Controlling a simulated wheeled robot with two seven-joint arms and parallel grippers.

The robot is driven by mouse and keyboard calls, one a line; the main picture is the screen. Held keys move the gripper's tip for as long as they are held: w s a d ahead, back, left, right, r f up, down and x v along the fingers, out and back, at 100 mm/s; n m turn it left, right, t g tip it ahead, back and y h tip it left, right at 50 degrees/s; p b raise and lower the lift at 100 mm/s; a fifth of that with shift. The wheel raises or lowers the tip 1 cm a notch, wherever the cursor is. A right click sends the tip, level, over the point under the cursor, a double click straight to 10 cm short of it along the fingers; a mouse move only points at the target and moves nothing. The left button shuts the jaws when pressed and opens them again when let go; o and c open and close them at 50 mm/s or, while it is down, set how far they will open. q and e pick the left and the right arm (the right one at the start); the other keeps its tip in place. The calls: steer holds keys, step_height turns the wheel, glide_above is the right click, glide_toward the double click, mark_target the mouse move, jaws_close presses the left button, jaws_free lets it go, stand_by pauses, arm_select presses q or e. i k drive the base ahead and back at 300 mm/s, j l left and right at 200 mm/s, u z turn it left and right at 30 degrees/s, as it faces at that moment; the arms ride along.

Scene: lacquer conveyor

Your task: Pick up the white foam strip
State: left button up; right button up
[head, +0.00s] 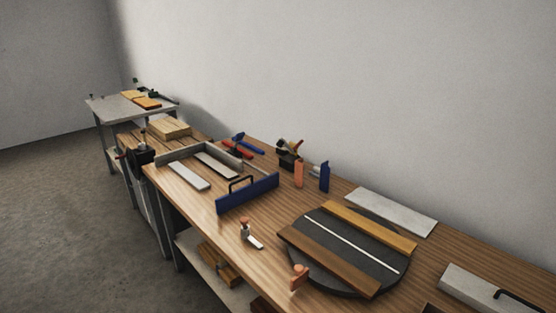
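Several pale strips lie on the long wooden workbench, and I cannot tell for sure which is the foam one. A thin white strip (350,240) lies on a dark round plate (362,285), between two wooden bars. A wider whitish slab (391,211) lies behind the plate. Neither of my grippers is in view.
A blue panel with a black handle (248,194) stands upright mid-bench. Orange and blue upright pieces (324,177) stand near the wall. A small brush-like tool (249,235) lies at the front edge. A grey block with a black handle (480,288) is at right.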

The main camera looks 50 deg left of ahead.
mark_target(199, 183)
steer(key=u, duration=2.15)
steer(key=z, duration=0.45)
steer(key=l+z, duration=0.1)
steer(key=z, duration=0.3)
steer(key=l+z, duration=0.1)
steer(key=z, duration=0.75)
steer(key=l+z, duration=0.15)
steer(key=z, duration=0.3)
steer(key=u, duration=2.25)
steer(key=z, duration=0.35)
